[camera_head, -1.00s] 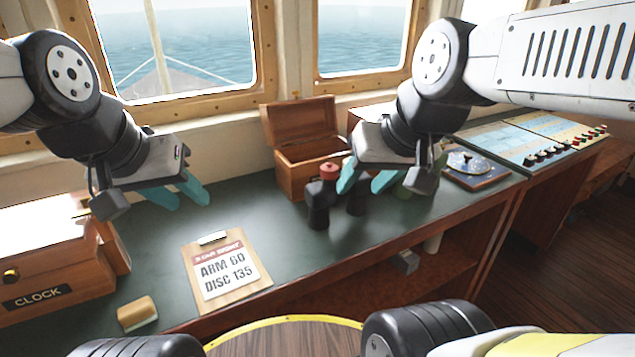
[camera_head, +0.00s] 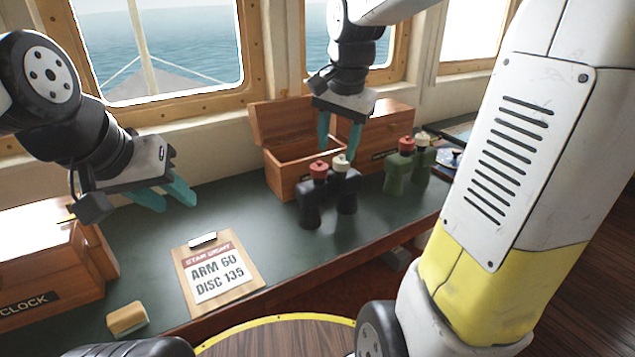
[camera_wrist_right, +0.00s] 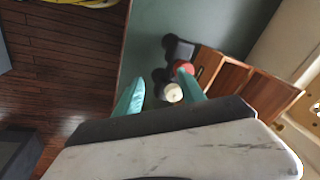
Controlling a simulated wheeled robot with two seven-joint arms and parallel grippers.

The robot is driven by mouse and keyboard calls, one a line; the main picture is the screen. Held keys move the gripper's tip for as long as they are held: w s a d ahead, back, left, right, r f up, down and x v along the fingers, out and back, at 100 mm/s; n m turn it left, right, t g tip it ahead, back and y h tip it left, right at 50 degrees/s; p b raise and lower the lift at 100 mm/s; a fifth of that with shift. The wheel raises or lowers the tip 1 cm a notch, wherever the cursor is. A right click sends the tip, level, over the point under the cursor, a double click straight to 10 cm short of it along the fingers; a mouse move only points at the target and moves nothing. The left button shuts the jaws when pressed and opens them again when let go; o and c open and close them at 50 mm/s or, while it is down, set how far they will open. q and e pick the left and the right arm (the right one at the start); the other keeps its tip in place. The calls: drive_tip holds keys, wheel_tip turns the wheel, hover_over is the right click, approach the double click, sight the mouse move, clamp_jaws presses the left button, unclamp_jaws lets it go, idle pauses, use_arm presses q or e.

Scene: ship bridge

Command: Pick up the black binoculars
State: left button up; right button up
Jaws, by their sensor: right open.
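The black binoculars (camera_head: 311,206) stand upright on the green desk top, with one red and one cream cap on top. In the right wrist view the binoculars (camera_wrist_right: 179,50) show beyond the fingers, close to the right-hand finger. My right gripper (camera_head: 338,150) is open and points down, just above and behind the binoculars. Its teal fingers (camera_wrist_right: 162,100) have nothing visible between them apart from the cream cap lying further off. I cannot tell whether a finger touches the binoculars. My left gripper (camera_head: 168,198) hangs over the desk at the left, fingers apart and empty.
Green binoculars (camera_head: 397,172) stand right of the black ones. An open wooden box (camera_head: 283,175) is behind them, with another wooden box (camera_head: 392,122) beside it.

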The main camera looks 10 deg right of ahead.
sight(330, 172)
drive_tip(key=w+f+m, duration=0.2)
drive_tip(key=w, duration=0.1)
drive_tip(key=w+f+m+g, duration=0.1)
drive_tip(key=w+f+m, duration=0.1)
drive_tip(key=w, duration=0.1)
drive_tip(key=w+d+f+m+g, duration=0.1)
drive_tip(key=w+f+m, duration=0.1)
drive_tip(key=w+f, duration=0.1)
drive_tip(key=shift+w+d, duration=0.1)
drive_tip(key=shift+w, duration=0.1)
drive_tip(key=shift+w+f+g, duration=0.1)
drive_tip(key=shift+f+g, duration=0.2)
drive_tip(key=shift+f, duration=0.35)
wheel_tip(330, 172, down, 7)
drive_tip(key=shift+r, duration=0.1)
clamp_jaws()
idle(0.4)
